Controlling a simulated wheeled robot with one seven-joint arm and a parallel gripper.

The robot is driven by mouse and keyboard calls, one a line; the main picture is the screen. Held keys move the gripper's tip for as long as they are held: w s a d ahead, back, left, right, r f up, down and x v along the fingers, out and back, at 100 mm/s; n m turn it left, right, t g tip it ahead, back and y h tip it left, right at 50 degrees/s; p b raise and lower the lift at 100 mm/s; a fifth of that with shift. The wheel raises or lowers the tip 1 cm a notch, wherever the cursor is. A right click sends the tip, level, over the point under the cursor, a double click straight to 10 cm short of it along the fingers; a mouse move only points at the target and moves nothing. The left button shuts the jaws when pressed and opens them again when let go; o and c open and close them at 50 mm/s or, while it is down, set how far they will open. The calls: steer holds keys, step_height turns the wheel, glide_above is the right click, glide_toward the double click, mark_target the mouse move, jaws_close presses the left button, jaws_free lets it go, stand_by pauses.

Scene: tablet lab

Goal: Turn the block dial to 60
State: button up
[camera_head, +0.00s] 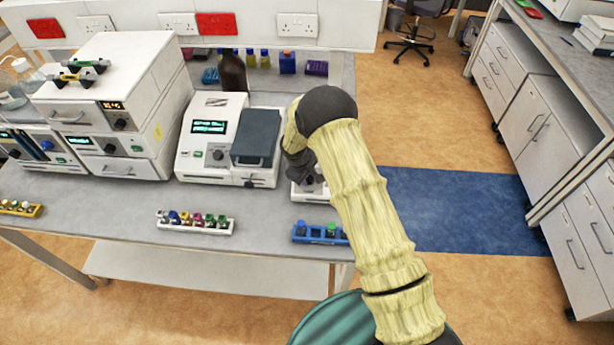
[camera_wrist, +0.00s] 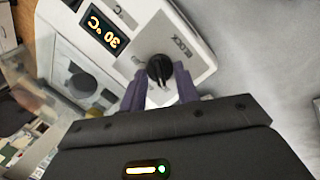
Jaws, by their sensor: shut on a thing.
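The block dial (camera_wrist: 160,68) is a round black knob on the white front of a small device (camera_wrist: 190,45), beside the word BLOCK. The device's display (camera_wrist: 103,30) reads 30 °C. In the wrist view, the two purple fingers of my gripper (camera_wrist: 158,92) are shut on the dial, one on each side. In the head view, the device (camera_head: 303,194) stands at the right end of the bench, mostly hidden by my arm, and the dial cannot be made out there.
A white machine (camera_head: 212,150) with a grey lid stands left of the device. A blue rack (camera_head: 310,240) and a white rack of colored-cap tubes (camera_head: 195,227) lie along the bench's front. Floor is open to the right.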

steer(key=shift+f, duration=0.1)
steer(key=m+b, duration=0.2)
steer(key=shift+w+f+b, duration=0.1)
steer(key=shift+b, duration=0.3)
steer(key=m+y+b, duration=0.1)
steer(key=m+b, duration=0.3)
steer(key=shift+d+g+b, duration=0.1)
steer(key=shift+g+b, duration=0.2)
steer(key=shift+b, duration=0.1)
steer(key=m+b, duration=0.2)
steer(key=m, duration=0.1)
steer(key=m+y+b, duration=0.1)
steer(key=m+b, duration=0.1)
steer(key=m, duration=0.1)
steer(key=shift+w+d, duration=0.1)
steer(key=shift+d, duration=0.1)
steer(key=m+b, duration=0.1)
steer(key=m, duration=0.1)
steer(key=m+y+b, duration=0.1)
steer(key=m, duration=0.2)
steer(key=shift+d+r+m+b, duration=0.15)
steer(key=shift+r+m+b, duration=0.05)
steer(key=shift+m+b, duration=0.1)
steer(key=m, duration=0.5)
steer(key=shift+s+d+m+t+y+b, duration=0.1)
steer(key=shift+s+m+t+y+b, duration=0.1)
steer(key=shift+m+t+y+b, duration=0.15)
steer(key=o, duration=1)
steer(key=shift+c, duration=0.2)
